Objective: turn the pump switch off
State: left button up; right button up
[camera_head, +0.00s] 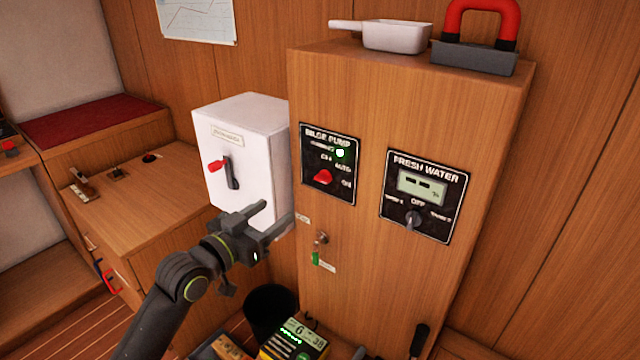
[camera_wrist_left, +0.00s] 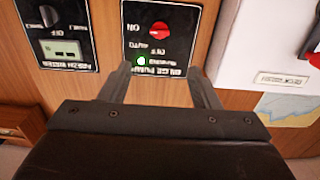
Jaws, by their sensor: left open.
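The bilge pump panel (camera_head: 347,193) is a black plate on the front of the wooden cabinet. Its red switch knob (camera_head: 323,177) sits low on the plate, and a green lamp (camera_head: 340,153) glows above it. I cannot tell the knob's exact setting. My left gripper (camera_head: 277,216) is open and empty, below and left of the panel, apart from the knob. The left wrist view shows the panel upside down, with the knob (camera_wrist_left: 160,30) beyond the spread fingers (camera_wrist_left: 160,84). My right gripper is not in view.
A white box (camera_head: 245,125) with a red-tipped lever stands left of the panel, close behind my left gripper. The fresh water panel (camera_head: 424,197) is to the right. A key with a green tag (camera_head: 317,255) hangs below. A white scoop (camera_head: 395,36) lies on the cabinet top.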

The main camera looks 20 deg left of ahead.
aim_at(320, 179)
pick_arm(q)
jog(key=p+x, duration=0.1)
jog(key=x, duration=1.4)
jog(key=shift+w+d, duration=0.2)
jog(key=shift+w, duration=0.15)
jog(key=shift+c, duration=0.2)
jog(key=c, duration=0.9)
